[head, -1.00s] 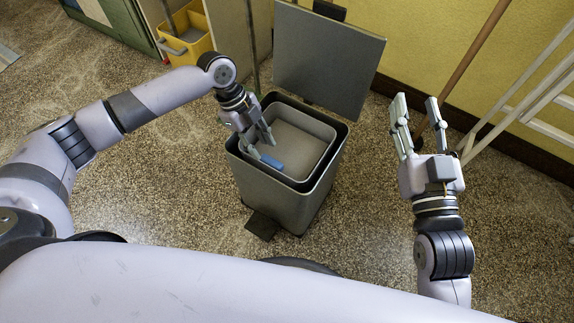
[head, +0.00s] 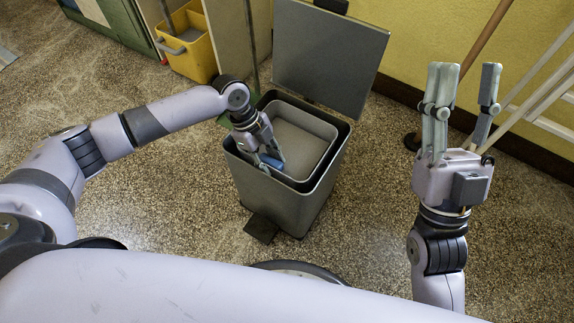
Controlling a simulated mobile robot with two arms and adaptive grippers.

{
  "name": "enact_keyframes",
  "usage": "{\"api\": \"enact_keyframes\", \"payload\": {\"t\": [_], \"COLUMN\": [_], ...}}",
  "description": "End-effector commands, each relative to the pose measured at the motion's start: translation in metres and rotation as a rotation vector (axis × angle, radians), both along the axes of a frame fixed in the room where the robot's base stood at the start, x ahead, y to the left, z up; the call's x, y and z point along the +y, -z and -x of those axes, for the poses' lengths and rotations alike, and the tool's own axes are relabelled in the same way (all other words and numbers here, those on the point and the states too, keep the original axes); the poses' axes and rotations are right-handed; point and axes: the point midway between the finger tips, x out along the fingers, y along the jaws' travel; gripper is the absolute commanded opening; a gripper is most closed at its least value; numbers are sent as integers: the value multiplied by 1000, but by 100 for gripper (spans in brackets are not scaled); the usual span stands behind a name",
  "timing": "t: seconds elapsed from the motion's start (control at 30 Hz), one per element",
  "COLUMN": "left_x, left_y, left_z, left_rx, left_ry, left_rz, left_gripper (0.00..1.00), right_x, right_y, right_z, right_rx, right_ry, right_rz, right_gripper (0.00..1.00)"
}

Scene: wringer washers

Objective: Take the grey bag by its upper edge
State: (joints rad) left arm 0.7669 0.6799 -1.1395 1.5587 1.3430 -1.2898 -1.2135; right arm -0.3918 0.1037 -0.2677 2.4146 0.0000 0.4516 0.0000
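A grey pedal bin (head: 290,200) stands open on the floor. Inside it sits a lighter grey, open-topped lining with a rounded square rim, which appears to be the grey bag (head: 312,143). A small blue object (head: 272,161) shows low inside it at the left. My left gripper (head: 271,157) reaches down over the left rim, with its fingers at the blue object; whether they close on it cannot be made out. The wrist hides part of the left rim. My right gripper (head: 464,82) is open and empty, pointing up, right of the bin.
The bin's lid (head: 330,55) stands raised behind the opening. A yellow bucket (head: 188,42) is at the back left. A wooden pole (head: 480,50) and a white frame (head: 545,85) lean at the right. A green item (head: 223,118) shows partly behind my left wrist.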

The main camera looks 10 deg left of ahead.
Motion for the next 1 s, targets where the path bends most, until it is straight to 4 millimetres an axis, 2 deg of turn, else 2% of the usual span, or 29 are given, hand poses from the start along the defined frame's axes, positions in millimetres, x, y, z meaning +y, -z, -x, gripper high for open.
{"api": "enact_keyframes", "payload": {"t": [0.1, 0.37, 0.83, 1.0], "left_x": [-2, -2, -1, -1], "left_y": [5, 5, 5, 5], "left_z": [1, 1, 1, 1], "left_rx": [0, 0, 0, 1], "left_ry": [0, 0, 0, 0], "left_rz": [0, 0, -1, -1], "left_gripper": [32, 32, 1, 0], "right_x": [-1, -1, -1, -1], "right_y": [-4, -5, -5, -5], "right_z": [7, 8, 8, 8], "right_rx": [-42, -50, -48, -48], "right_ry": [-3, -3, -3, -3], "right_rz": [-14, -16, -14, -14], "right_gripper": [40, 40, 40, 40]}}
